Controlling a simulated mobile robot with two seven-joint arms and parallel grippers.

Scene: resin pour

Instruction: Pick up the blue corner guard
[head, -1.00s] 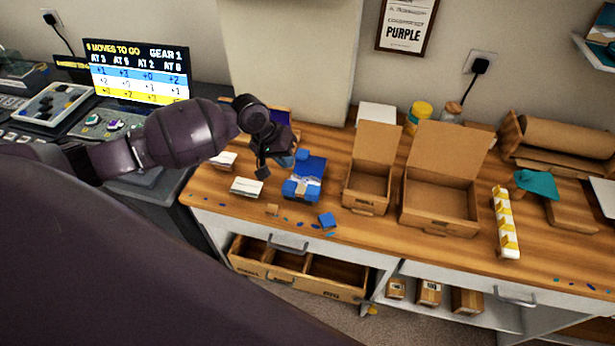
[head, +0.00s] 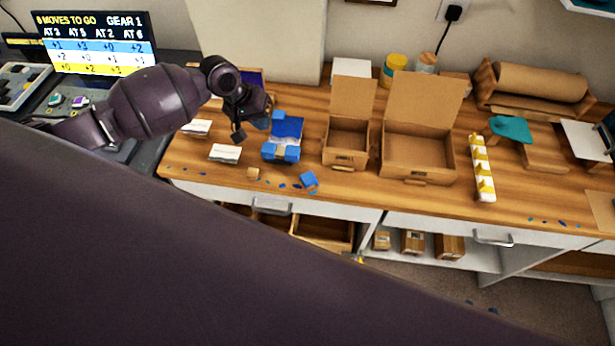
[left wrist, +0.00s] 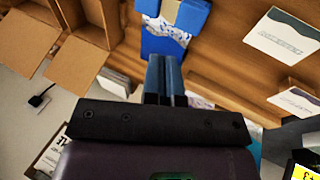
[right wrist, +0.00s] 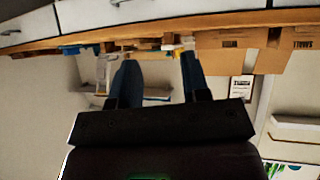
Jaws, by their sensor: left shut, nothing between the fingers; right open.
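Small blue blocks (head: 283,153) sit at the front of a blue-and-white patterned item (head: 287,130) on the bench. A separate small blue block (head: 309,179) lies near the bench's front edge. I cannot tell which blue piece is the corner guard. My left gripper (head: 262,123) is shut and empty, beside the patterned item's back left. In the left wrist view its closed fingers (left wrist: 165,80) point toward the blue item (left wrist: 163,42); contact cannot be told. My right gripper (right wrist: 158,70) is open and empty, outside the head view, with the bench edge beyond it.
Two open cardboard boxes (head: 346,150) (head: 418,170) stand right of the blue item. A white-and-yellow strip (head: 482,170) is farther right. An open drawer (head: 322,232) is below the bench.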

